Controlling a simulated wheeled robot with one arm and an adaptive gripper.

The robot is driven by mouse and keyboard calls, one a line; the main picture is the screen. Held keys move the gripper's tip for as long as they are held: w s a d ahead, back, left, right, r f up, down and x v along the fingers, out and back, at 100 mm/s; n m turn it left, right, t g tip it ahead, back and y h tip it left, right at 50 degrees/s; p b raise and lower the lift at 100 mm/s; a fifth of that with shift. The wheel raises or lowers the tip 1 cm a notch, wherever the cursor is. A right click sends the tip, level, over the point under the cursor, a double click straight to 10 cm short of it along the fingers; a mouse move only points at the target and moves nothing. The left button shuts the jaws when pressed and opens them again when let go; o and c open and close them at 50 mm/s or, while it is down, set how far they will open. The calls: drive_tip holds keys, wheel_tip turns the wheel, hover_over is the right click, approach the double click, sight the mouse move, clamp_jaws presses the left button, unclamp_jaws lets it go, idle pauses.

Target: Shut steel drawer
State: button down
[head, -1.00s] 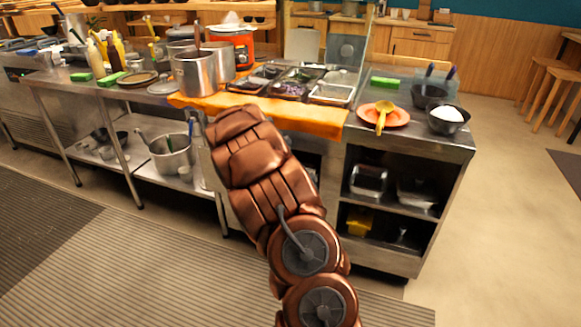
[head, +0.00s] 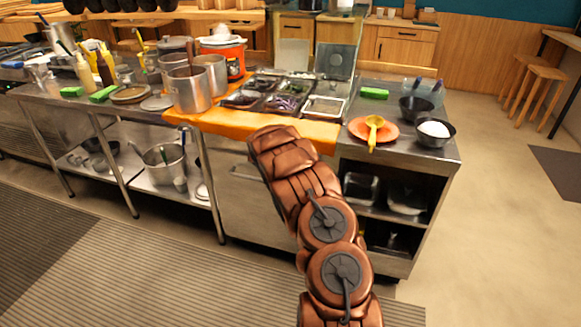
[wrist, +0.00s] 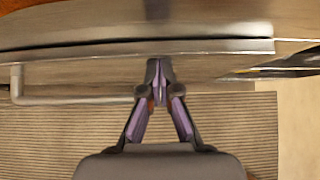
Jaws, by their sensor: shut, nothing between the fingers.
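The steel drawer (head: 238,190) is in the counter below the orange board, left of the open shelves, in the head view. My arm covers its right part. The bar handle (wrist: 75,99) sticks out at the left. My gripper (wrist: 159,72) is shut and empty, right of the handle. Its tips are at the drawer front just under the top edge; I cannot tell if they touch. My arm hides the gripper in the head view.
An orange plate with a yellow ladle (head: 374,135) and dark bowls stand at the right. Open shelves (head: 390,205) are right of the drawer. The floor in front is clear.

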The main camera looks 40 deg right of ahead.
drive_tip(key=shift+w+d+r, duration=0.1)
drive_tip(key=shift+d+r, duration=0.15)
drive_tip(key=shift+r, duration=0.05)
drive_tip(key=shift+a, duration=0.1)
idle(0.3)
drive_tip(key=shift+a+f+b, duration=0.15)
drive_tip(key=shift+f+b, duration=0.05)
drive_tip(key=shift+b, duration=0.25)
drive_tip(key=s+a+f+b+v, duration=0.1)
drive_tip(key=f+v, duration=0.1)
drive_tip(key=v, duration=1)
drive_tip(key=shift+s+a+r, duration=0.25)
drive_tip(key=shift+a, duration=0.4)
